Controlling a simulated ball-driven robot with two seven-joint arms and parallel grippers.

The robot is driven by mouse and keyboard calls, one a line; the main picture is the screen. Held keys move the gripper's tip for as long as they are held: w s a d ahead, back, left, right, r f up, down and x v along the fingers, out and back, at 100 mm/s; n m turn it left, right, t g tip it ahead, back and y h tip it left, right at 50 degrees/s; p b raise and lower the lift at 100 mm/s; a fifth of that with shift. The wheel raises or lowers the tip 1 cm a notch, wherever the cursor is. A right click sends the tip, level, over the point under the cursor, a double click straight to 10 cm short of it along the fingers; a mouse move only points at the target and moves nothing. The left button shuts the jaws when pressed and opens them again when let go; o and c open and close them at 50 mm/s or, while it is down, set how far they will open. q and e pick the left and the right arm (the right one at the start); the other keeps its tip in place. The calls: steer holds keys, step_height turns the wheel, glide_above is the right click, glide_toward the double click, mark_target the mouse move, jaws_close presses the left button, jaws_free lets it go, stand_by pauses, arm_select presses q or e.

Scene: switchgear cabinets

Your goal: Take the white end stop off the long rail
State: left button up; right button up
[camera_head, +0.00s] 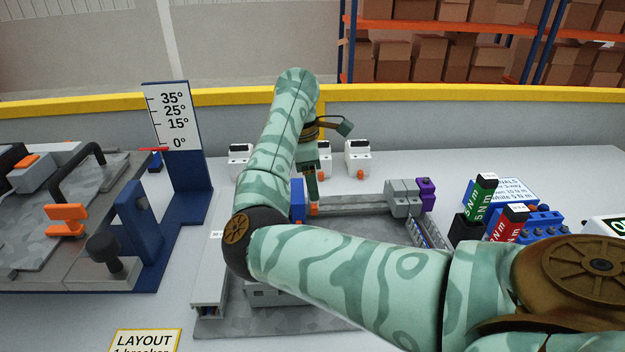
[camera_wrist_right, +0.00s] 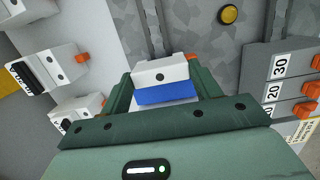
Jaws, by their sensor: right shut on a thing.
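My right gripper (camera_head: 312,192) points down over the back left of the grey mounting plate (camera_head: 285,322). In the wrist view its two green fingers (camera_wrist_right: 160,88) are closed on the sides of a small white block with a blue lower band, which looks like the white end stop (camera_wrist_right: 160,74). The block has a dark hole and an orange tab. It sits in line with the long rail (camera_wrist_right: 151,35); I cannot tell whether it still touches it. In the head view the end stop is mostly hidden by the gripper. My left gripper is not in view.
White devices (camera_head: 358,157) with orange tabs stand behind the plate. Grey blocks (camera_head: 403,197) and a purple block (camera_head: 426,193) are at its right. Green (camera_head: 481,198) and red (camera_head: 508,222) torque tools stand further right. A tilted fixture with an angle scale (camera_head: 170,115) is at left.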

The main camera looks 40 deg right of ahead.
steer(key=shift+r+p, duration=0.75)
steer(key=shift+r, duration=0.5)
steer(key=shift+r, duration=0.1)
